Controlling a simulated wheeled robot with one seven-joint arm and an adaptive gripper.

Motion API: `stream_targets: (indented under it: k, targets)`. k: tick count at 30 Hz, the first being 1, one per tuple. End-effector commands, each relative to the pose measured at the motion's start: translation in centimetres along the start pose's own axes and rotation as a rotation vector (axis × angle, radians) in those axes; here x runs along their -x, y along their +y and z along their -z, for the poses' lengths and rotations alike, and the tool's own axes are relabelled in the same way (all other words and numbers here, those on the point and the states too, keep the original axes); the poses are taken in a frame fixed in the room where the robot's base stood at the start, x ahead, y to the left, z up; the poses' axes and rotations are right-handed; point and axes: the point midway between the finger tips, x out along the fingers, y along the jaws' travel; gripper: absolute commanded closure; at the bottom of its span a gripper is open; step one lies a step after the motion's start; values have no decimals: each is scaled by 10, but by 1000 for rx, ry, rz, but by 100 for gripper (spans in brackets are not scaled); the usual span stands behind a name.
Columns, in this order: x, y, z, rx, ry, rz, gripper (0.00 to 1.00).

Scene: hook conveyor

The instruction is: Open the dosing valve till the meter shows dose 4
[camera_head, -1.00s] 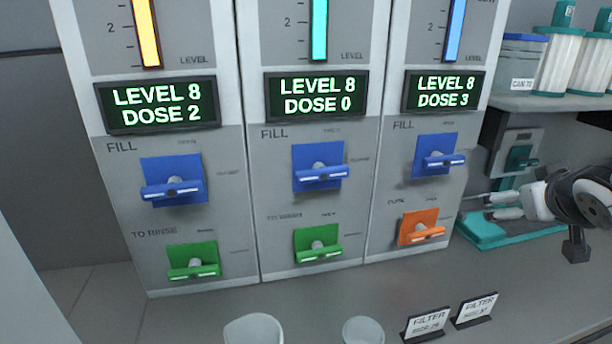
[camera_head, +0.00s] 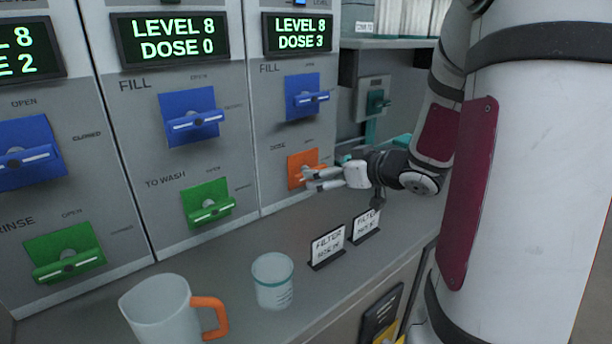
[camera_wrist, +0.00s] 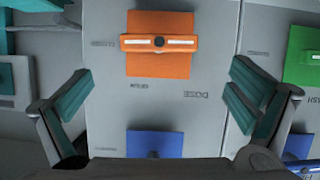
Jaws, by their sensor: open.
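The orange dosing valve (camera_head: 300,168) is on the lower part of the right-hand panel, under a blue fill valve (camera_head: 305,97). Its meter (camera_head: 297,33) reads level 8, dose 3. My gripper (camera_head: 316,179) is open at the orange valve in the head view, its fingers hiding part of the handle. In the wrist view the orange valve (camera_wrist: 159,42) shows upside down, its bar handle level across the plate, with the word DOSE beside it. There my open fingers (camera_wrist: 160,90) stand wide on both sides, and nothing is between the tips.
Two filter signs (camera_head: 328,246) stand on the counter below the gripper. A clear beaker (camera_head: 272,281) and a jug with an orange handle (camera_head: 165,312) stand to their left. Green valves (camera_head: 208,203) are on the other panels. A grey dispenser (camera_head: 373,98) is behind my arm.

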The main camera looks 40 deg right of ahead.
Motion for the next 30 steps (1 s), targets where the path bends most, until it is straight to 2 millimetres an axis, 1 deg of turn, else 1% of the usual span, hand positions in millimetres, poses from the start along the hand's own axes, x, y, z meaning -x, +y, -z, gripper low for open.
stream_targets:
  k: [1,6,12,18,26,29,30]
  targets:
    - [-13,0,-3,1,-2,2,0]
    - [-45,0,-2,1,0,2,0]
    - [-72,0,-2,2,-1,1,0]
    - [-82,0,-1,0,-1,-1,0]
    - [-83,0,0,1,-1,-1,0]
    - [-83,0,0,1,-1,-1,20]
    - [-83,0,0,1,-1,-1,29]
